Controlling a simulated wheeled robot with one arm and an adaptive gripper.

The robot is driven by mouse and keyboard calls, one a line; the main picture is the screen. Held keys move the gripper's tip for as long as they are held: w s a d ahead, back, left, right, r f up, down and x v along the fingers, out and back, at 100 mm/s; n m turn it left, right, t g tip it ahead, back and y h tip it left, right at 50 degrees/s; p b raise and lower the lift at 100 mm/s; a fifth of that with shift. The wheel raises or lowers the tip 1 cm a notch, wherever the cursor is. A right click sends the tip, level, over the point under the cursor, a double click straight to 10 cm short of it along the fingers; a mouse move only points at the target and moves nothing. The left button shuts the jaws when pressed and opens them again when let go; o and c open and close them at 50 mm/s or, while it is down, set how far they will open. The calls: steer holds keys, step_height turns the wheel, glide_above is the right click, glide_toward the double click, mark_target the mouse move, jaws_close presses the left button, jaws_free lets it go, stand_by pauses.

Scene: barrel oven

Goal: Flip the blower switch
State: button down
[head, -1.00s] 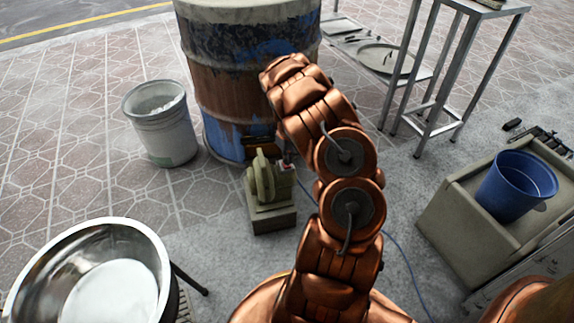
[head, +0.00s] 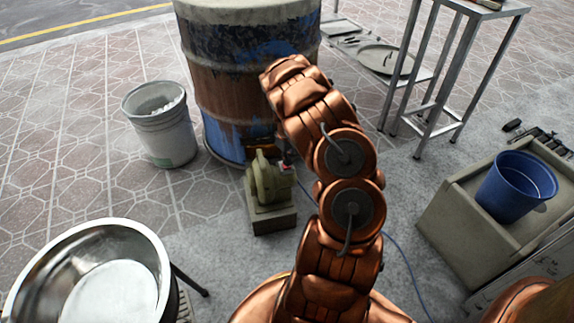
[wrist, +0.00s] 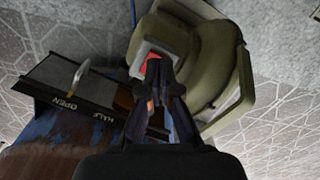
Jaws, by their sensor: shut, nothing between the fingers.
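The olive-green blower (head: 268,182) stands on a grey block in front of the barrel. It fills the upper right of the wrist view (wrist: 215,65). Its switch is a small red piece in a pale housing (wrist: 150,60); a bit of red also shows on the blower's right side in the head view (head: 287,168). My gripper (wrist: 158,68) is shut and empty, its fingertips right at the red switch and covering part of it. I cannot tell whether they touch it. In the head view my arm mostly hides the gripper.
The rusty blue barrel (head: 240,75) stands right behind the blower. A plate lettered OPEN and HALF (wrist: 65,85) lies left of the fingers. A grey bucket (head: 160,125), steel bowl (head: 150,245) and blue bucket (head: 515,188) stand around. A blue cable (head: 400,250) crosses the floor.

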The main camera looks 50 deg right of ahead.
steer(key=shift+f, duration=1.15)
stand_by(1.3)
steer(key=shift+r+p, duration=1.7)
steer(key=shift+r, duration=1.8)
step_height(320, 180, up, 20)
steer(key=f+m+p, duration=0.1)
steer(key=p, duration=0.6)
glide_above(287, 168)
steer(key=s+a, duration=0.2)
steer(key=a, duration=0.5)
steer(key=s+a+r+g+p, duration=0.1)
steer(key=s+a+r+p, duration=0.25)
steer(key=a+r, duration=0.45)
steer(key=s+a+r+p, duration=0.3)
steer(key=a+r+p, duration=0.2)
steer(key=r, duration=0.7)
steer(key=s+a+r+p, duration=0.6)
steer(key=s+a+r, duration=0.2)
steer(key=s+r, duration=0.1)
steer(key=s+a+r+n+p, duration=0.1)
steer(key=s+a+r+p, duration=0.6)
steer(key=s, duration=0.5)
steer(key=shift+s+a+r+g, duration=0.3)
steer(key=shift+a+r+g, duration=0.1)
steer(key=shift+a+r, duration=0.55)
